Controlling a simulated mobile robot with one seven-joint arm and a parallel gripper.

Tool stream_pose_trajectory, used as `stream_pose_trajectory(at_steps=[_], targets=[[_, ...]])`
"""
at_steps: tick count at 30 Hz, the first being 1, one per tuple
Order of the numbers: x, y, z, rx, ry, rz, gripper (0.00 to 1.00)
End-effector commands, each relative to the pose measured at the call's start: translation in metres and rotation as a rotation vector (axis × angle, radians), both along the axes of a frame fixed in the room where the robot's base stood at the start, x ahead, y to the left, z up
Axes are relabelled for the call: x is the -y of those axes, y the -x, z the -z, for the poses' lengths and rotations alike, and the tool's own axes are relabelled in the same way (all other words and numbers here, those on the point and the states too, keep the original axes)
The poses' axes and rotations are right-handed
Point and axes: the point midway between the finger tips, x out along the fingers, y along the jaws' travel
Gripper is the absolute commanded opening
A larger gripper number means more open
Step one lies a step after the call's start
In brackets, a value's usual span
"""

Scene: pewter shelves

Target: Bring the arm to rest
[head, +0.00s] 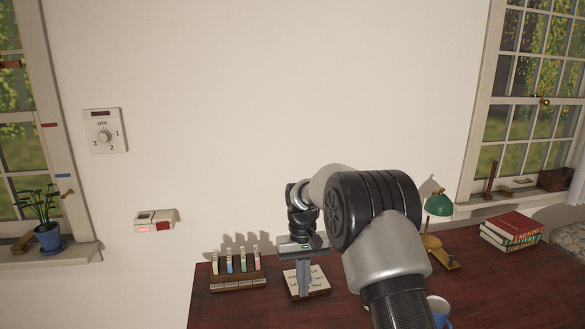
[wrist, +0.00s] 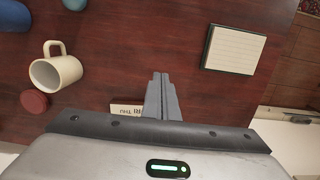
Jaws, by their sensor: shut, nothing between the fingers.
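My gripper (head: 303,292) points down over the dark red desk (head: 370,275) in the head view. In the wrist view the two grey fingers of my gripper (wrist: 160,76) lie together, with nothing between them. In the head view my arm reaches in from the lower right, bent at a large dark joint, and hides part of the desk. Behind the fingers is a pale lettered block (head: 318,282); I cannot tell how high the fingertips are above the desk.
A rack of several small coloured tubes (head: 238,282) stands left of my gripper. To the right are a green lamp (head: 438,205), stacked books (head: 512,232) and a blue mug (head: 438,306). The wrist view shows a cream mug (wrist: 66,69) and a pale pad (wrist: 233,50).

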Motion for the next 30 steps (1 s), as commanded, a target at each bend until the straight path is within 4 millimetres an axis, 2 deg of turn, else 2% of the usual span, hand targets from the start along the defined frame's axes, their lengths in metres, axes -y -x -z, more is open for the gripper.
stream_pose_trajectory(at_steps=[1,5,8,12,15,18,22,26,30], targets=[[0.004,0.004,-0.027,0.022,-0.003,0.005,0.00],[0.016,0.019,-0.085,0.074,-0.008,0.016,0.00],[0.029,0.040,-0.136,0.125,-0.012,0.030,0.00],[0.048,0.079,-0.204,0.202,-0.019,0.051,0.00],[0.060,0.112,-0.245,0.258,-0.023,0.070,0.00],[0.072,0.147,-0.279,0.314,-0.029,0.087,0.00],[0.086,0.196,-0.313,0.387,-0.037,0.111,0.00],[0.097,0.244,-0.335,0.459,-0.045,0.136,0.00],[0.105,0.288,-0.343,0.527,-0.052,0.158,0.00]])
